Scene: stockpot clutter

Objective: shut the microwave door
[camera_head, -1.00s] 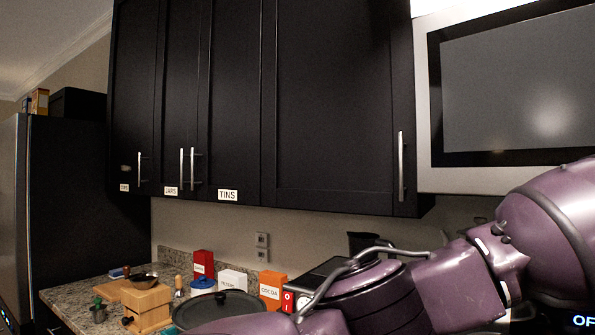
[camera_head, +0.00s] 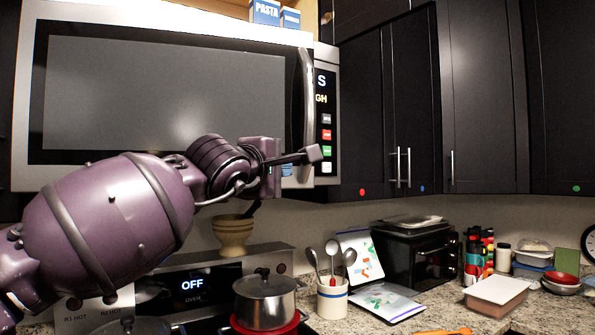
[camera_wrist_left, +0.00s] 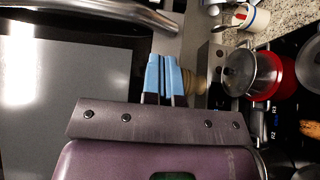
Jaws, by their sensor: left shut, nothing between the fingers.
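The microwave (camera_head: 327,165) is mounted above the stove, with its dark-windowed door (camera_head: 165,95) facing me. The door's right edge covers the left part of the control panel lettering, so it looks slightly ajar. Its vertical handle (camera_head: 306,95) is at the right edge. The door also fills the left of the left wrist view (camera_wrist_left: 65,85), with the handle (camera_wrist_left: 110,12) along the top. My left gripper (camera_head: 287,171) is at the door's lower right, below the handle. Its blue fingers (camera_wrist_left: 163,60) are shut and empty; I cannot tell whether they touch the door. My right gripper is out of view.
Below are the stove with a lidded pot (camera_head: 264,300), a bowl stack (camera_head: 232,235) and a utensil crock (camera_head: 331,298). A black toaster oven (camera_head: 418,255) and a food container (camera_head: 496,292) stand on the right counter. Dark cabinets (camera_head: 485,95) adjoin the microwave.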

